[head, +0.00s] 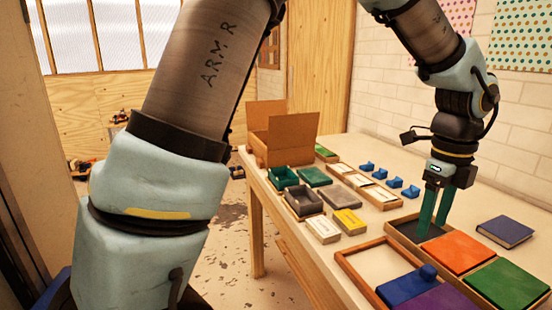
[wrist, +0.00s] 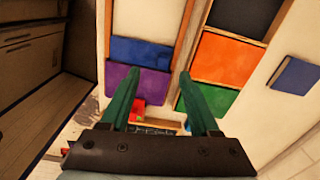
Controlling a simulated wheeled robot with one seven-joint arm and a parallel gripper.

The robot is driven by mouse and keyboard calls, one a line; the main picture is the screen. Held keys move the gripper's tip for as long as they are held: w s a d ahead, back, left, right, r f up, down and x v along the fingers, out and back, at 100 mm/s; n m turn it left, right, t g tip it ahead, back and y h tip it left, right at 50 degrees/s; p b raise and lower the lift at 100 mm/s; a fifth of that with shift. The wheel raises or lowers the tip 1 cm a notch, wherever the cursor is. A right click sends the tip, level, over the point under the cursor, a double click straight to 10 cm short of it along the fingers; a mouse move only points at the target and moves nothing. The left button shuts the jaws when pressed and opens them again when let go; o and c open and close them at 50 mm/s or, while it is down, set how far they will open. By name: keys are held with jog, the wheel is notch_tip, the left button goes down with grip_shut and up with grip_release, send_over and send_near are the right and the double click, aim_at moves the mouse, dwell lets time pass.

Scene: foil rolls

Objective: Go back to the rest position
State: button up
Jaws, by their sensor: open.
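My gripper (head: 434,213) hangs from the arm at the right of the head view, pointing down over the dark section of a wooden tray. Its two green fingers are apart, with nothing seen between them. In the wrist view my gripper (wrist: 158,80) is also open and empty, with the table below it. Whether the fingertips touch the tray cannot be told.
A wooden tray (head: 391,229) holds dark, orange and green panels. Beside it a wooden frame (head: 345,268) holds blue and purple panels. A blue book (head: 505,231) lies at the right. A cardboard box (head: 287,137), small boxes and blue pieces stand farther back.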

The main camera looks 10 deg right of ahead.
jog(key=w+a+f+n, duration=0.1)
jog(key=w+a+n, duration=0.55)
jog(key=a, duration=0.35)
jog(key=w+a+f+n, duration=0.2)
jog(key=w+a+n, duration=0.4)
jog(key=a+n, duration=0.3)
jog(key=s+a+f+n+t, duration=0.1)
jog(key=a+f+n, duration=0.1)
jog(key=a+n, duration=1.3)
jog(key=a, duration=0.6)
jog(key=shift+s+a+f+t, duration=0.2)
jog(key=shift+s+a+t, duration=0.1)
jog(key=shift+s+a, duration=0.1)
